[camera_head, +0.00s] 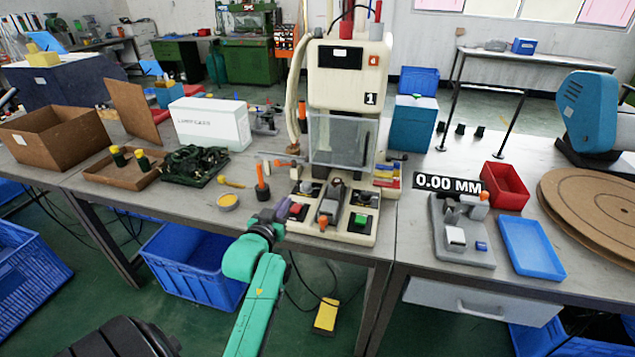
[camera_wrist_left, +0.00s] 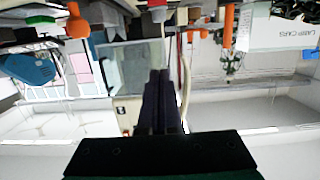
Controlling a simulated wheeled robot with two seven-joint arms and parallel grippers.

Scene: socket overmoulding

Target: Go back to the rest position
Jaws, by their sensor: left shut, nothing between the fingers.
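My left arm, teal, reaches up from the bottom of the head view. Its dark gripper (camera_head: 279,212) is at the front edge of the table, just left of the moulding machine's base (camera_head: 335,232). In the left wrist view the two dark fingers (camera_wrist_left: 158,85) lie together, shut with nothing between them. That view looks upside down, with the machine behind the fingers. My right gripper is in neither view.
Left of the gripper are an orange-handled tool (camera_head: 262,185), a round yellow tin (camera_head: 228,200) and a white box (camera_head: 211,122). To the right are a grey gauge (camera_head: 462,235), a blue tray (camera_head: 531,247) and a red bin (camera_head: 505,186). A blue crate (camera_head: 190,272) sits under the table.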

